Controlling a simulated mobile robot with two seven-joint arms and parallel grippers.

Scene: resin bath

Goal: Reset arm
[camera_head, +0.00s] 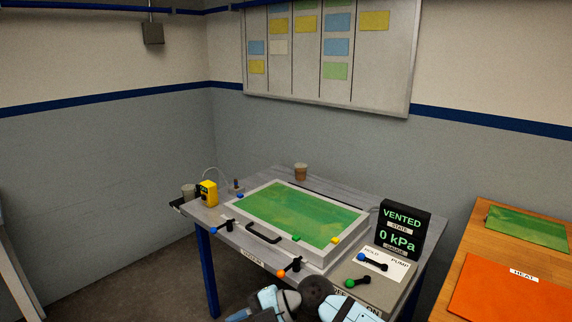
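The task names no separate object. Parts of my own arms, light blue and dark grey, show at the bottom edge in front of the workbench. I make out no gripper fingertips there, so both grippers are out of view. The grey workbench (213,219) carries a framed bath (318,257) with a green panel (290,212) inside. A black handle (263,235) is on its near side. A black display (404,228) at the right reads VENTED and 0 kPa.
A control plate with HOLD and PUMP labels (384,264) is at right. A yellow device (208,193) and brown cup (301,171) stand on the bench. A wooden table (476,240) holds an orange mat (510,296).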

